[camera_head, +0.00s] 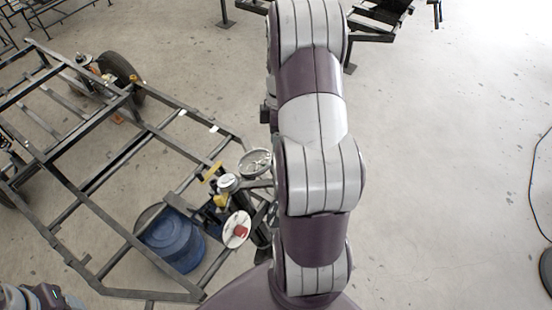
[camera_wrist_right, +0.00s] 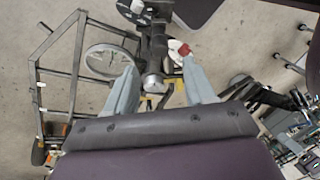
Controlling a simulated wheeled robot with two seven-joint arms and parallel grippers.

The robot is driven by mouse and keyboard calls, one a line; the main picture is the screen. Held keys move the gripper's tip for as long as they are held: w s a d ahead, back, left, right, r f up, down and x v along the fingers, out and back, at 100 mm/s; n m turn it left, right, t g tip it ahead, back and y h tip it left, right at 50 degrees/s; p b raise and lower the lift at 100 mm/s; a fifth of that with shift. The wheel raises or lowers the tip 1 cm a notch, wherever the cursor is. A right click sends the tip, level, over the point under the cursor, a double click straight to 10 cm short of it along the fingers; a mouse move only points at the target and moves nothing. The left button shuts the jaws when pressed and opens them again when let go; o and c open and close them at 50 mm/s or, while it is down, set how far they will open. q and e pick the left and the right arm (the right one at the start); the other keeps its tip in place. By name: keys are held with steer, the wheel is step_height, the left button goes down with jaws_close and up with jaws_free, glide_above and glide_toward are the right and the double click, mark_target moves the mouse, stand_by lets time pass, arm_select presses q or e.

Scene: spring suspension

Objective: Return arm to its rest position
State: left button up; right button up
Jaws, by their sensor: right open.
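My right arm (camera_head: 315,180) stretches up the middle of the head view, away from my base, and its gripper cannot be made out there. In the right wrist view my right gripper (camera_wrist_right: 159,64) is open, its two grey fingers apart with nothing clearly held between them. Behind the fingers is a dark suspension post (camera_wrist_right: 153,55). A round silver plate (camera_wrist_right: 108,60) is near the left finger, and a white disc with a red centre (camera_wrist_right: 178,50) is near the right finger.
A dark metal chassis frame (camera_head: 100,207) with wheels fills the left of the head view. A blue drum (camera_head: 172,243) stands at its near end, beside the suspension parts (camera_head: 228,182). A black rack (camera_head: 378,18) is at the top. The floor on the right is mostly clear.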

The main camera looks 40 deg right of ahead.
arm_select(q)
step_height(320, 180, up, 4)
steer(key=shift+w+d+p, duration=0.1)
steer(key=shift+p, duration=0.85)
arm_select(e)
steer(key=v, duration=0.4)
arm_select(q)
steer(key=shift+f, duration=0.1)
arm_select(e)
steer(key=shift+f, duration=0.15)
